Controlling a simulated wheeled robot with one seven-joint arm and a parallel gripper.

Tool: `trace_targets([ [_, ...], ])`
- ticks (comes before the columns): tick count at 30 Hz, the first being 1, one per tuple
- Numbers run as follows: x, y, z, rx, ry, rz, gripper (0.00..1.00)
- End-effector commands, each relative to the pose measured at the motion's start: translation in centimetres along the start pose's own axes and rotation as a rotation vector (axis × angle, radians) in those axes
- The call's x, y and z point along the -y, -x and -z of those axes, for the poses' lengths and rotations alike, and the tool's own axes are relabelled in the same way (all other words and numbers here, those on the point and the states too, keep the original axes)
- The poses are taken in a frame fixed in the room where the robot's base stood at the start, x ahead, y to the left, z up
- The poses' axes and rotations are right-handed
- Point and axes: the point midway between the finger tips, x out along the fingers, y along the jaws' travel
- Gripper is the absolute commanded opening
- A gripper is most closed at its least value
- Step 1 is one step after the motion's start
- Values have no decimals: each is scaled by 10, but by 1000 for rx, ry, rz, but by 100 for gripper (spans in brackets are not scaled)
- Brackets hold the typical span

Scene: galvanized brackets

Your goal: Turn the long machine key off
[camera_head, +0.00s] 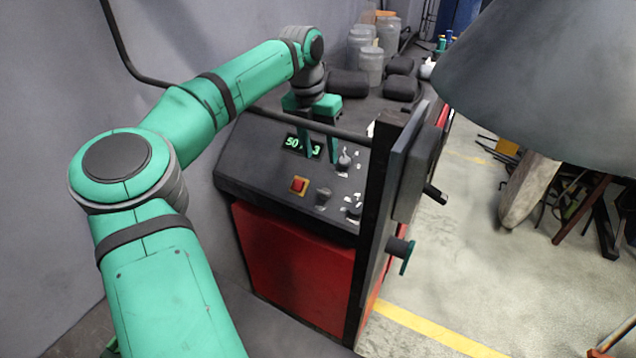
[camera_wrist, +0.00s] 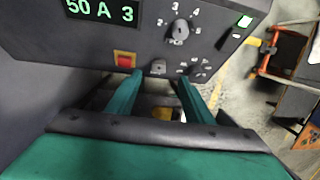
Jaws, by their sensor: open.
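The machine's slanted dark control panel (camera_head: 258,160) carries several grey knobs or keys. An upper knob with numbers around it (camera_wrist: 180,30) shows in the wrist view. A lower-left knob (camera_wrist: 158,67) appears between the fingertips there, and a lower-right knob (camera_wrist: 196,69) lies beyond the right finger. In the head view the lower-left knob (camera_head: 322,196) is below the fingers. I cannot tell for sure which is the long key, or its turn position. My gripper (camera_head: 319,158) is open and empty, its two green fingers (camera_wrist: 160,77) pointing at the panel, apparently apart from the knobs.
A lit display (camera_wrist: 100,12) reads 50 A 3. A red switch on a yellow plate (camera_head: 299,185) sits left of the lower knobs. A dark bar (camera_head: 270,115) runs behind the panel, and a dark upright post (camera_head: 376,230) stands at its right. Jars (camera_head: 371,65) stand behind.

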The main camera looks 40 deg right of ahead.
Motion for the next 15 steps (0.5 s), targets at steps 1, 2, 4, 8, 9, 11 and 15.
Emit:
trace_targets([
  [1,8,-3,-1,-41,-15,-33,47],
  [2,10,-5,0,-61,-18,-50,47],
  [4,14,-8,1,-98,-25,-77,47],
  [8,15,-13,3,-127,-29,-101,47],
  [9,15,-16,4,-129,-30,-102,47],
  [11,14,-22,4,-129,-30,-101,47],
  [15,13,-44,7,-128,-30,-98,47],
])
